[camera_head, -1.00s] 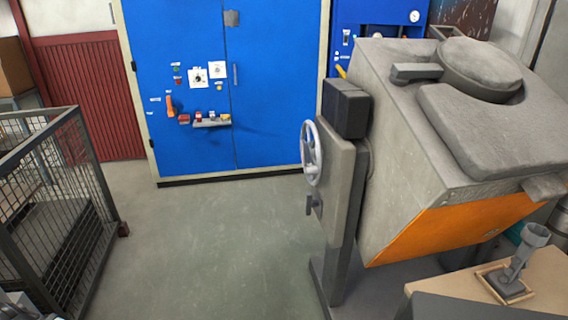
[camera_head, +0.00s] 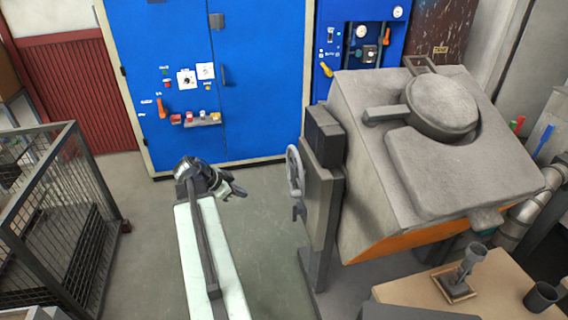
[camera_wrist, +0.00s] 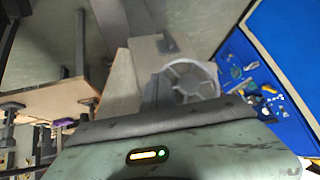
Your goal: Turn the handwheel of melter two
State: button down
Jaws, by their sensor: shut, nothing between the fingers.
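The handwheel (camera_head: 294,170) is a pale ring on the left side of the large grey melter (camera_head: 375,150), seen nearly edge-on in the head view. In the wrist view the handwheel (camera_wrist: 190,82) shows as a round spoked ring, partly cut off below by my own housing. My gripper (camera_head: 238,190) is shut and empty, at the end of my pale arm. In the head view it is left of the handwheel and apart from it, with a gap of floor showing between them. No number is readable on the melter.
A blue cabinet (camera_head: 245,80) with knobs and switches stands behind. A wire mesh cage (camera_head: 62,205) is at left. A wooden bench (camera_head: 425,290) with a small grey cup on a stand (camera_head: 470,265) is at lower right.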

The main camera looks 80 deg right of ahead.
jog(key=s+d+r+m+g+p, duration=0.2)
jog(key=s+d+r+m, duration=0.3)
jog(key=s, duration=0.5)
jog(key=n+b, duration=0.1)
jog(key=b, duration=0.7)
send_over(294, 192)
jog(key=w+a, duration=0.2)
jog(key=a, duration=0.1)
notch_tip(294, 192, down, 7)
jog(key=f+b, duration=0.2)
jog(key=shift+w+d+f, duration=0.1)
jog(key=shift+d+f, duration=0.2)
jog(key=shift+d, duration=0.1)
jog(key=shift+w+d+f+b, duration=0.15)
jog(key=shift+f+b, duration=0.15)
jog(key=shift+b, duration=0.25)
